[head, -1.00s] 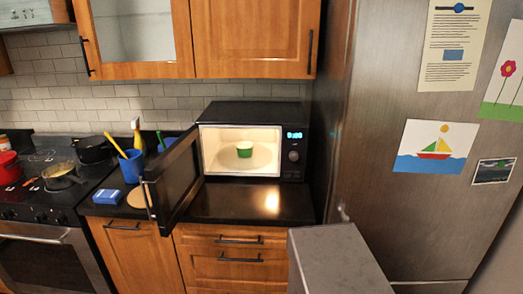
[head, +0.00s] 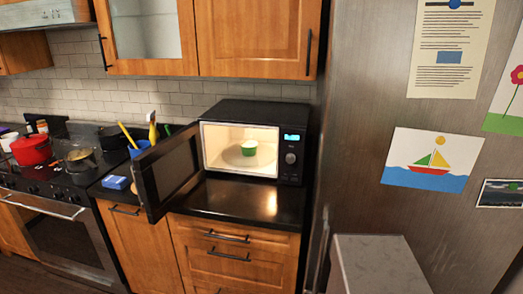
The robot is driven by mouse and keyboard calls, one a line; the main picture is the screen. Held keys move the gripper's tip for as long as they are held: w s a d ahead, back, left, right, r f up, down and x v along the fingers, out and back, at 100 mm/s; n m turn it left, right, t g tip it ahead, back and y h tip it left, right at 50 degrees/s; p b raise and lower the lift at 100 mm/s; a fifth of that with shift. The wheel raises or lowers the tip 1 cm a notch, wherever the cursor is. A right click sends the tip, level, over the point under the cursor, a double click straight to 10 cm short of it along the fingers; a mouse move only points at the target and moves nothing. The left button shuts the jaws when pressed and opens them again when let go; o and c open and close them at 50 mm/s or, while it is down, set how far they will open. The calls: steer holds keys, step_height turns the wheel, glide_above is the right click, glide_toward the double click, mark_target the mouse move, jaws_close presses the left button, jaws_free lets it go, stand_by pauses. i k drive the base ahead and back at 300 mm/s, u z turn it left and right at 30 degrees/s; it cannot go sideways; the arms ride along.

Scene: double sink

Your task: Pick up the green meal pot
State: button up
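The green meal pot (head: 249,149) is small, green with a pale top. It stands upright inside the lit microwave (head: 256,110), toward the middle of the cavity. The microwave sits on the black counter, and its door (head: 168,172) is swung open to the left. My gripper is not in view, and nothing touches the pot.
The steel fridge (head: 370,90) stands close on the right. A grey-topped surface (head: 378,265) juts up in the lower right foreground. Bare counter (head: 230,202) lies before the microwave. A stove with a red pot (head: 31,150) is at left, and a blue box (head: 116,182) lies beyond the door.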

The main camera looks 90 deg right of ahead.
mark_target(248, 149)
steer(key=z, duration=1.05)
steer(key=i, duration=1)
steer(key=u, duration=0.1)
